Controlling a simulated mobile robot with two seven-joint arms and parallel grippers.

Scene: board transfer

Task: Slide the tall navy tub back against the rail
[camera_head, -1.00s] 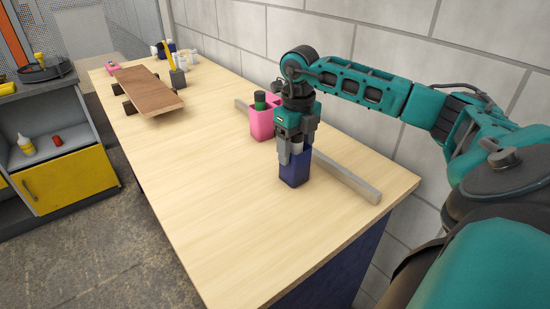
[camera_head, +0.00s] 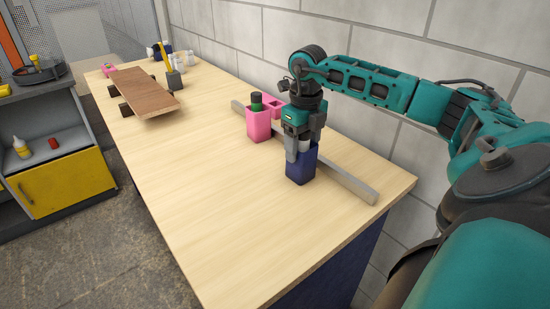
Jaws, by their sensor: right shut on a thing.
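The tall navy tub (camera_head: 300,170) stands upright on the wooden table. It holds something pale at its top, partly hidden by the gripper. My right gripper (camera_head: 302,152) points down over it and is shut on the tub's upper part. The grey rail (camera_head: 352,181) runs along the table behind the tub, and the tub's back is at or very close to it; whether they touch is hidden. My left gripper is not in view.
A pink tub (camera_head: 258,125) with a dark green-topped item stands left of the navy tub by the rail, a smaller pink one (camera_head: 273,103) behind it. A brown board (camera_head: 145,92) lies on supports at the far left. The table's front middle is clear.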

